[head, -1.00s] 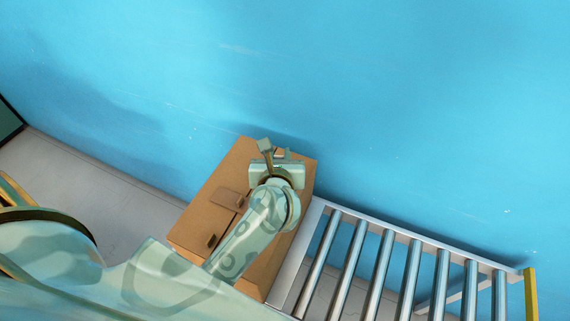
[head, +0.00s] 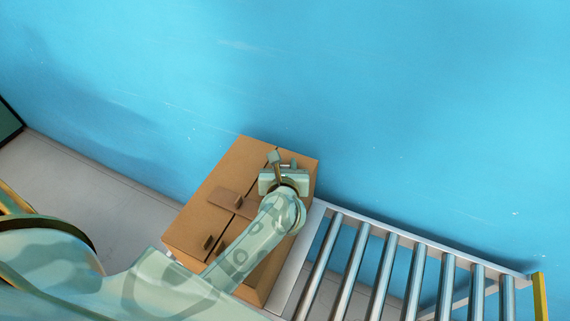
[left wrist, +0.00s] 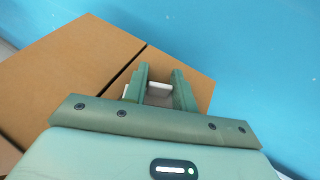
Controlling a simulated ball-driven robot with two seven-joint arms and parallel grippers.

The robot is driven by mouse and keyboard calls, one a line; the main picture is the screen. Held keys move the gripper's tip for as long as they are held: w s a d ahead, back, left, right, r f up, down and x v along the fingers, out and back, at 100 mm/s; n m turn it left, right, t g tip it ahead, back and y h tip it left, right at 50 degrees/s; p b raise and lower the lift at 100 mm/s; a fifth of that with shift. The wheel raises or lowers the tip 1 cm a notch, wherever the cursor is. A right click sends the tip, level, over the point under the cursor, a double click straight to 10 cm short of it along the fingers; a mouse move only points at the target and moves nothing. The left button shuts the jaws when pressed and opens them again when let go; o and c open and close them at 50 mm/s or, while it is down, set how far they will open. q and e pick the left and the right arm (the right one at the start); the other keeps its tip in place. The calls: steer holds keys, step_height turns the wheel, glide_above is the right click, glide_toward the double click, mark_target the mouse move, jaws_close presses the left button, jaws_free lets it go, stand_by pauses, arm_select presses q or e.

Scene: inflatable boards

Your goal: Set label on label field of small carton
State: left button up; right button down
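The small carton (head: 215,190) is a brown box with dark seams on its top, standing at the left end of a roller conveyor. My left gripper (head: 283,167) is over the right part of its top, and the arm covers much of that side. In the left wrist view, the two green fingers of the left gripper (left wrist: 160,80) stand apart over the carton (left wrist: 70,70). A small white piece (left wrist: 160,86) shows between them; I cannot tell whether it is held or lies beneath. White also shows beside the left finger. The label and label field cannot be told apart. My right gripper is not in view.
The roller conveyor (head: 410,270) runs off to the right with bare rollers. A blue wall (head: 400,110) stands close behind. Grey surface (head: 110,180) lies left of the carton.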

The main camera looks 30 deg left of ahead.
arm_select(q)
steer(key=shift+o, duration=1.1)
steer(key=shift+r, duration=0.1)
steer(key=shift+s+r+p, duration=0.1)
steer(key=shift+r+p, duration=0.15)
steer(key=shift+p, duration=0.1)
steer(key=p+v, duration=0.2)
steer(key=v, duration=0.4)
steer(key=shift+d+p, duration=0.1)
steer(key=shift+p, duration=0.25)
steer(key=shift+s+d+r, duration=0.1)
steer(key=shift+s+d, duration=0.1)
steer(key=shift+s, duration=0.3)
